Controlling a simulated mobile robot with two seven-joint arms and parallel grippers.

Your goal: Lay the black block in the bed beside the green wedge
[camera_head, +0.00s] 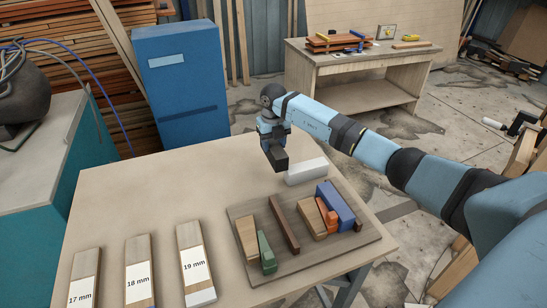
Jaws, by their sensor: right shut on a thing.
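My right gripper (270,139) reaches in from the right and is above the table, behind the board. It is shut on a black block (276,161), whose lower end shows under the fingers. The bed's exact outline cannot be told. My left gripper is out of view.
Another tan block (311,219), orange pieces (328,215) and a blue block (340,204) fill the board's right side. A white block (306,171) sits behind the board. Several labelled wooden strips (193,254) lie left. The table's (158,188) left-back area is clear.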

